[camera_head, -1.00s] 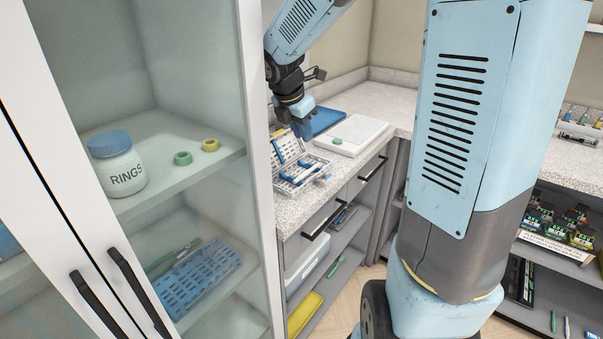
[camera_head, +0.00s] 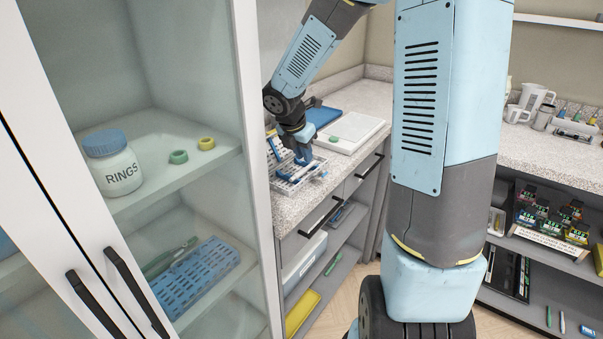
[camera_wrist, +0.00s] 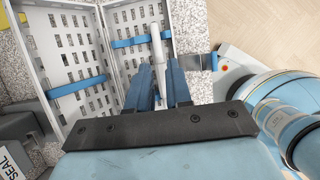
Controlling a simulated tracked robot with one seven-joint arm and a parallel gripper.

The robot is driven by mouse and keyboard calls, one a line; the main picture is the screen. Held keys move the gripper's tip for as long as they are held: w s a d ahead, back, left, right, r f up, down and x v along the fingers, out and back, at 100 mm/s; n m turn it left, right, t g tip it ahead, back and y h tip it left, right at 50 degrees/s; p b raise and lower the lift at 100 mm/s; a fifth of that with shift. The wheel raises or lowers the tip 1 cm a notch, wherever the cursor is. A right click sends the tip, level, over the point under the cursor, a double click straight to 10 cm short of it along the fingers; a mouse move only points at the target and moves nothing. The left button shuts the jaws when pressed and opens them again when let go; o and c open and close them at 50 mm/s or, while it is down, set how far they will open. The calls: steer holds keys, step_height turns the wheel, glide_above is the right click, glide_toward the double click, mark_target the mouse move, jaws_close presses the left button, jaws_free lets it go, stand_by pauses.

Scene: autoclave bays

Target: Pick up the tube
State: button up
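A slim white tube (camera_wrist: 156,45) lies in an open perforated metal cassette, crossing a blue strip in the wrist view. My gripper (camera_wrist: 160,72) is down at the cassette, with its two blue fingers standing apart on either side of the tube. I see no clear grip on the tube; its near end is partly hidden between the fingers. In the head view my gripper (camera_head: 304,158) reaches down into the cassette (camera_head: 287,186) on the counter, and the tube cannot be made out there.
A white board (camera_head: 350,134) with a green ring lies behind the cassette, next to a blue tray (camera_head: 322,116). A glass cabinet holds a RINGS jar (camera_head: 113,165) at left. Grey blocks (camera_wrist: 22,130) stand at the left edge of the wrist view.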

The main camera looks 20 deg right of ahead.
mark_target(309, 166)
steer(key=x, duration=0.4)
steer(key=shift+w+d+f, duration=0.2)
steer(key=shift+w+f, duration=0.05)
steer(key=shift+f, duration=0.05)
jaws_close()
